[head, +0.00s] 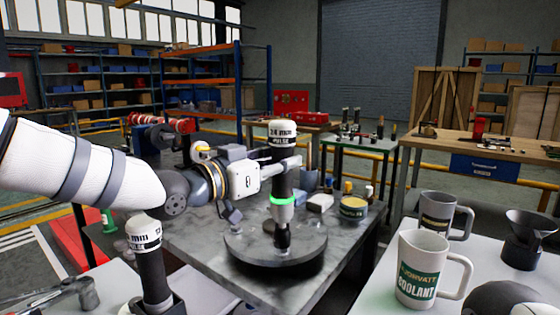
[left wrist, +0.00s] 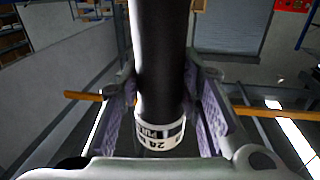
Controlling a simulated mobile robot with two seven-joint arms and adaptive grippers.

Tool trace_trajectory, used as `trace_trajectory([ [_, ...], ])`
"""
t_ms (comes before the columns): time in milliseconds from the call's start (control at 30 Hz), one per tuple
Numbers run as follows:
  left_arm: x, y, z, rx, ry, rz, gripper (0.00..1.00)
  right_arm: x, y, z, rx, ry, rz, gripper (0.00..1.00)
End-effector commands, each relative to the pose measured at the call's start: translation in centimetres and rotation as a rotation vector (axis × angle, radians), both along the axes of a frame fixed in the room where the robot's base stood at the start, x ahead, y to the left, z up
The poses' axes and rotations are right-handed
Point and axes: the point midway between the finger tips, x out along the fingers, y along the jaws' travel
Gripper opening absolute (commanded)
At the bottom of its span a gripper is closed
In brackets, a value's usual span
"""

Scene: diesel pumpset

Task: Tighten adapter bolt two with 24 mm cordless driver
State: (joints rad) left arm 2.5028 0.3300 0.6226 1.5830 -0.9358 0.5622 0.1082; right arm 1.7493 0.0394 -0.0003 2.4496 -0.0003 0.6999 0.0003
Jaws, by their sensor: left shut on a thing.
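The 24 mm driver (head: 283,129) is a dark upright tool with a white cap reading 24 mm and a glowing green ring low on its body. My left gripper (head: 284,167) is shut around its upper body. Its lower end stands over a dark round flange plate (head: 262,262) on the grey bench; whether it sits on a bolt is hard to tell. Adapter bolt two cannot be made out. In the left wrist view the driver (left wrist: 161,70) runs between the two finger pads, with its white label band near the palm. My right gripper is not in view.
A second driver (head: 145,236) with a white cap stands in a dark holder at the lower left. A coolant mug (head: 416,268), another grey mug (head: 437,213) and a dark funnel (head: 528,235) stand at the right. Small containers, including a tin (head: 352,208), sit behind the flange.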

Motion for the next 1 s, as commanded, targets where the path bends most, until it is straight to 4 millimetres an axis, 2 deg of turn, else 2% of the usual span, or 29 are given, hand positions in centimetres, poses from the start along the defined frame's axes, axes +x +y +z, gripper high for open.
trace_trajectory([
  [567,0.0,0.0,0.1,-0.003,-0.005,0.000,0.00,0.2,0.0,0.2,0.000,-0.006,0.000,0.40],
  [1000,0.0,0.0,-1.0,-0.003,-0.003,0.000,0.00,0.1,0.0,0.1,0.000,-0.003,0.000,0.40],
])
